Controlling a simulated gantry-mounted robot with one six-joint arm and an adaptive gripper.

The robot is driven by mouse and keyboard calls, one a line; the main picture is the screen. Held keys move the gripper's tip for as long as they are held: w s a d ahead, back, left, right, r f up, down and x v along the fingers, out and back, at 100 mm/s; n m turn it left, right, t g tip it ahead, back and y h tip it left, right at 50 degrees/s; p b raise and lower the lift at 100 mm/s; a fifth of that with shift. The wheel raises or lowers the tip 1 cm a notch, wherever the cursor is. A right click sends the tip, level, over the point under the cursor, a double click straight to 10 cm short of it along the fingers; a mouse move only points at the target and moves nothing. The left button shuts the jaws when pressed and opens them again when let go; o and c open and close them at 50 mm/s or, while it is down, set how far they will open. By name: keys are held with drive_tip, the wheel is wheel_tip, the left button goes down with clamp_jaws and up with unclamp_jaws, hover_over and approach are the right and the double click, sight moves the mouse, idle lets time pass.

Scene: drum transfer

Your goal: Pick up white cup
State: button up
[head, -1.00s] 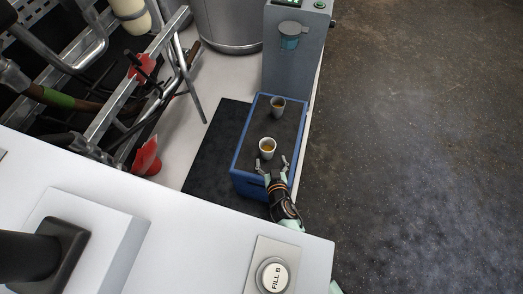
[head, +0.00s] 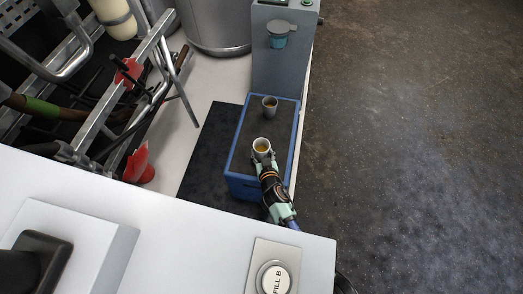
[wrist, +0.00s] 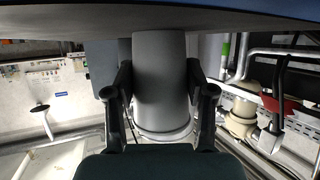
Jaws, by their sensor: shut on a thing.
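In the wrist view the cup (wrist: 160,80) appears pale grey between my gripper's two dark fingers (wrist: 161,88). I cannot tell whether its base touches the box.
A second, greyer cup (head: 270,106) stands behind on the same blue-edged box (head: 232,165). A grey dispenser (head: 279,65) rises behind it. Metal rails are at left.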

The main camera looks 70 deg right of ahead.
drive_tip(key=shift+r, duration=0.2)
wheel_tip(320, 180, up, 20)
drive_tip(key=p, duration=1)
drive_tip(key=shift+f+p, duration=0.2)
drive_tip(key=shift+p, duration=0.2)
